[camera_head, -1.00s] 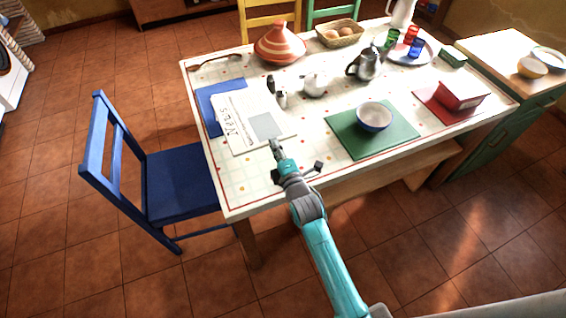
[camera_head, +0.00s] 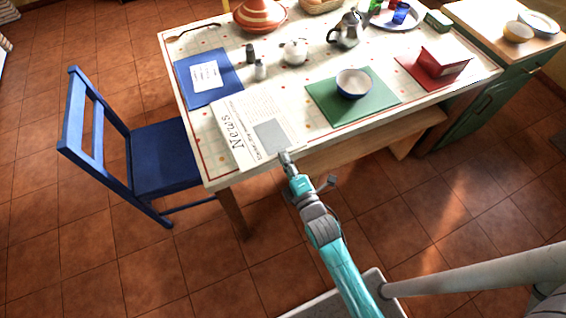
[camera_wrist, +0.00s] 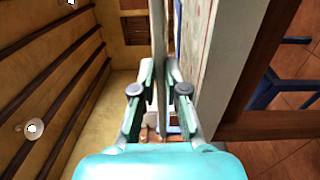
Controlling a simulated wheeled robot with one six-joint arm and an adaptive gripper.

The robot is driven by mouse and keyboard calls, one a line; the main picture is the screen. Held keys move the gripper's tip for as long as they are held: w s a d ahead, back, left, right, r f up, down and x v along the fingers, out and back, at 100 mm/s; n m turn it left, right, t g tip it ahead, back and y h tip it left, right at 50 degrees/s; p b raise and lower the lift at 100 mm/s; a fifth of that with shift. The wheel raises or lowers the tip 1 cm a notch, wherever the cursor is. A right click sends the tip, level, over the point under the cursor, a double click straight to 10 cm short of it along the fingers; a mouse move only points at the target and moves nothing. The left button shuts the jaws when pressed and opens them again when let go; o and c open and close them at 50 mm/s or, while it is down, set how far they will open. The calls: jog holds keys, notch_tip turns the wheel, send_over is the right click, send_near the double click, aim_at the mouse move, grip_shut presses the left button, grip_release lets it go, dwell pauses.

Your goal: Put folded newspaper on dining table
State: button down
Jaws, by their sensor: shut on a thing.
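The folded newspaper (camera_head: 248,118), pale with a large "News" heading and a grey picture, appears flat over the front left part of the dining table (camera_head: 210,165). My gripper (camera_head: 287,158) is shut on its near edge, close to the table's front edge. In the wrist view the newspaper (camera_wrist: 158,55) shows as a thin edge between the fingers of my gripper (camera_wrist: 158,95). The table's edge (camera_wrist: 222,60) runs beside it, with a narrow gap apparent between them. I cannot tell whether the newspaper's far end touches the tabletop.
A blue mat (camera_head: 190,92) lies behind the newspaper. Salt and pepper shakers (camera_head: 260,71), a white pot (camera_head: 294,52) and a green mat (camera_head: 325,108) with a bowl (camera_head: 353,83) stand nearby. A blue chair (camera_head: 150,155) is at the left.

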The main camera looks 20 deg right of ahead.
jog(key=shift+f, duration=2.2)
jog(key=c, duration=1.2)
grip_release()
jog(key=s, duration=1.2)
jog(key=shift+f, duration=0.25)
